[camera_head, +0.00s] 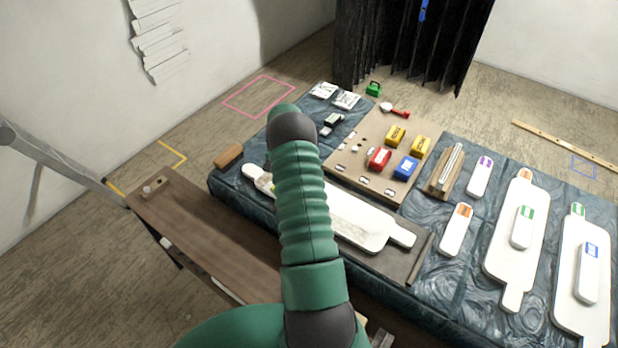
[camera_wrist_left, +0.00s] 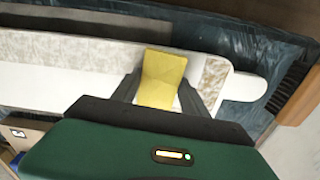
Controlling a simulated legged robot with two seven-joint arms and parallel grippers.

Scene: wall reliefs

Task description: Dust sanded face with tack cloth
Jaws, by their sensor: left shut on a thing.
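The white workpiece (camera_head: 362,220) lies flat on a dark board on the blue-draped table, and my arm crosses in front of it. It has rounded tabs at its ends and a mottled grey-beige face. In the left wrist view the workpiece (camera_wrist_left: 75,80) runs across, with mottled patches on both sides of the cloth. My left gripper (camera_wrist_left: 160,92) is shut on the yellow tack cloth (camera_wrist_left: 163,72), over the workpiece. I cannot tell whether the cloth touches the face. In the head view my arm hides most of this gripper. My right gripper is not in view.
White paddle-shaped panels (camera_head: 516,238) fill the table's right side. A wooden bench (camera_head: 200,225) is at the front left.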

